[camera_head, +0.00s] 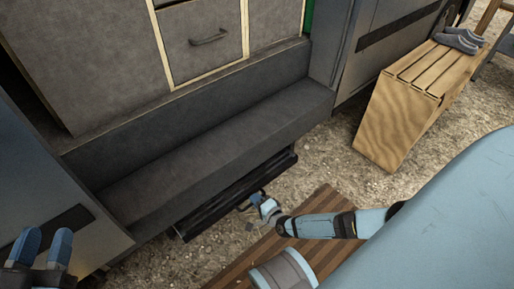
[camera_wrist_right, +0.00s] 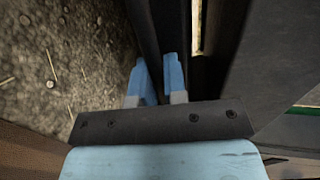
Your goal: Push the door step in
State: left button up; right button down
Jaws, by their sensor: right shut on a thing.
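The door step (camera_head: 215,205) is a long black slab low under the van's doorway, sticking out a little beneath the grey entry ledge. My right gripper (camera_head: 257,196) is at the step's outer edge, near its middle. In the right wrist view, its two blue fingers (camera_wrist_right: 159,68) are shut on a dark edge of the step (camera_wrist_right: 151,30). The exact contact at the fingertips is partly hidden in shadow. My left gripper (camera_head: 46,242) is at the lower left, with its two blue fingers apart and nothing between them, away from the step.
A grey cabinet with a drawer (camera_head: 205,42) stands above the entry ledge (camera_head: 220,135). A wooden slatted bench (camera_head: 395,120) with grey slippers (camera_head: 458,40) stands on gravel at the right. A brown plank mat (camera_head: 240,262) lies in front of the step.

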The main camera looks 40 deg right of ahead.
aim_at(250, 194)
jog(key=x, duration=0.4)
jog(key=shift+w+r, duration=0.1)
jog(key=shift+r, duration=0.3)
jog(key=shift+w+d, duration=0.1)
jog(key=shift+r, duration=0.1)
jog(key=c, duration=1.2)
grip_release()
